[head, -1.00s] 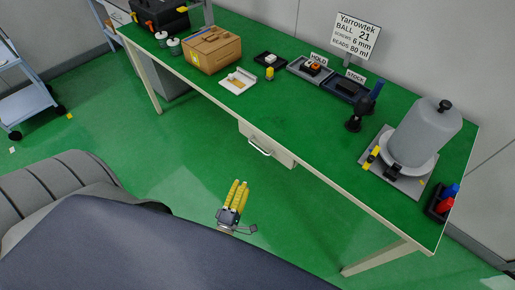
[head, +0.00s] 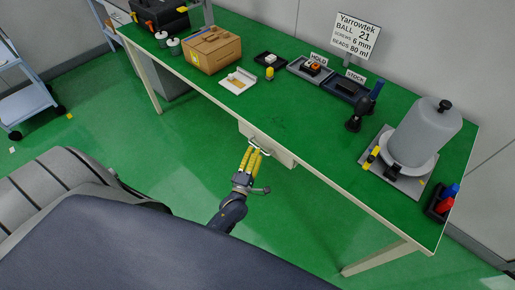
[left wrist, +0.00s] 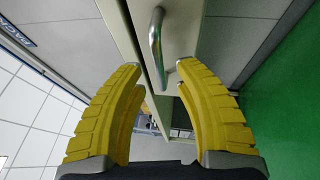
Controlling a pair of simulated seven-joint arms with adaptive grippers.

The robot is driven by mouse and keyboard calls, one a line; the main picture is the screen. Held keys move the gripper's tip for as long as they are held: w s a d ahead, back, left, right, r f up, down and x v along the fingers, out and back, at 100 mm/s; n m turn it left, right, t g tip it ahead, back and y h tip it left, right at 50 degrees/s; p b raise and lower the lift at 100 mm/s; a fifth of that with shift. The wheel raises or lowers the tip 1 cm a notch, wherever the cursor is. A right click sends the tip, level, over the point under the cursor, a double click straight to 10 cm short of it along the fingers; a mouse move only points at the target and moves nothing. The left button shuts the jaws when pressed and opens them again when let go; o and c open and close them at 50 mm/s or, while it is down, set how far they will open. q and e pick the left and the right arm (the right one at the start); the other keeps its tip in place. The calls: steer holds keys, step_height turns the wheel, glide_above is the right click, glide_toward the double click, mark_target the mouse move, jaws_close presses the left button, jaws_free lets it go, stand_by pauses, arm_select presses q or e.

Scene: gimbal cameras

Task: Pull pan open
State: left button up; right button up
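The pan is a pale drawer front (head: 284,157) under the front edge of the green-topped bench. A metal bar handle (head: 263,150) is on its face. My left gripper (head: 254,150) is at the handle, its yellow fingers pointing up at it. In the left wrist view the fingers (left wrist: 160,66) are spread apart, with the silver handle (left wrist: 155,42) ahead and its lower end in the gap between the fingertips. Neither finger is clearly pressed on it. The drawer front looks flush with the bench in the head view. My right gripper is out of view.
The bench top (head: 310,130) carries a cardboard box (head: 212,50), small trays, a dark stand (head: 355,122) and a large grey cylinder (head: 425,130) on a base. Green floor is clear in front of the drawer. A cart (head: 22,90) stands far left.

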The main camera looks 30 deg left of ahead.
arm_select(q)
steer(key=shift+x, duration=1.45)
jaws_close()
